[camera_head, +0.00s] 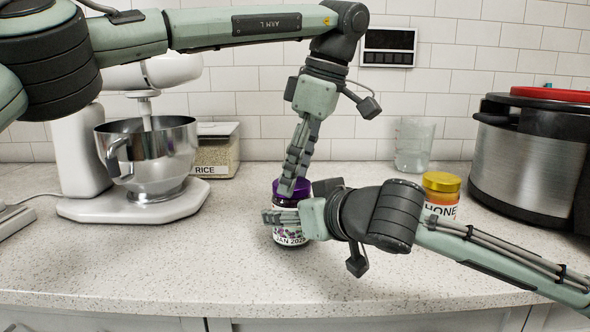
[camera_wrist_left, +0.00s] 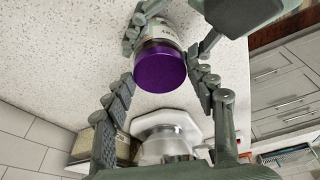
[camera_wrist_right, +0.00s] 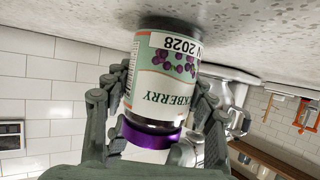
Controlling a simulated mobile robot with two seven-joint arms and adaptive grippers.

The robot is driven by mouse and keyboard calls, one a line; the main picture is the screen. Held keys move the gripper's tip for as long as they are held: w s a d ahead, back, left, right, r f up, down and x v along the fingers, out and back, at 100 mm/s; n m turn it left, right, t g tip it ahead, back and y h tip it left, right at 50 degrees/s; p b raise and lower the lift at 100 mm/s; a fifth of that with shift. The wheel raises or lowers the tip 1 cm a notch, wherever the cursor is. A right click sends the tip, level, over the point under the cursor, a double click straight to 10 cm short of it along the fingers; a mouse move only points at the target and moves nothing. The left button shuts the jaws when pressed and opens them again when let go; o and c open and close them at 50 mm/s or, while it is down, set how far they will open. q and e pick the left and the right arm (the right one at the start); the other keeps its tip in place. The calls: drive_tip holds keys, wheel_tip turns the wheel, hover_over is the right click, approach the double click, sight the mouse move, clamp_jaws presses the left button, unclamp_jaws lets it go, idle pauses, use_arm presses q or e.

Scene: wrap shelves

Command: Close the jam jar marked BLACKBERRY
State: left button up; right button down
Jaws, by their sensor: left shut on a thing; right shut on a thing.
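The BLACKBERRY jam jar (camera_head: 290,236) stands upright on the counter, its label printed with purple berries. The label reads upside down in the right wrist view (camera_wrist_right: 160,85). Its purple lid (camera_head: 305,187) sits at the jar's mouth; it also shows in the left wrist view (camera_wrist_left: 160,67) and the right wrist view (camera_wrist_right: 150,132). I cannot tell how tightly it is seated. My left gripper (camera_head: 287,188) points down from above and is shut on the lid. My right gripper (camera_head: 283,217) comes from the right and is shut around the jar's body, hiding part of it.
A yellow-lidded HONEY jar (camera_head: 441,183) stands behind my right arm. A glass (camera_head: 415,145) is at the back. A large steel cooker (camera_head: 525,150) stands on the right. A stand mixer with a steel bowl (camera_head: 150,155) and a RICE container (camera_head: 215,155) are left. The front counter is clear.

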use_arm(q)
drive_tip(key=m, duration=0.3)
drive_tip(key=shift+s+a+m+t, duration=0.15)
drive_tip(key=shift+m+t, duration=0.25)
drive_tip(key=m, duration=0.3)
drive_tip(key=m+t+h, duration=0.1)
drive_tip(key=m, duration=0.1)
drive_tip(key=shift+s+a+f+m+h, duration=0.1)
drive_tip(key=shift+a+m+h, duration=0.05)
drive_tip(key=shift+m+h, duration=0.2)
drive_tip(key=m+h, duration=0.1)
drive_tip(key=m, duration=0.4)
drive_tip(key=shift+a, duration=0.1)
drive_tip(key=m+h, duration=0.1)
drive_tip(key=m, duration=0.4)
drive_tip(key=shift+a+h, duration=0.1)
drive_tip(key=shift+h, duration=0.25)
drive_tip(key=o, duration=0.7)
drive_tip(key=shift+o, duration=0.2)
drive_tip(key=shift+r, duration=2.25)
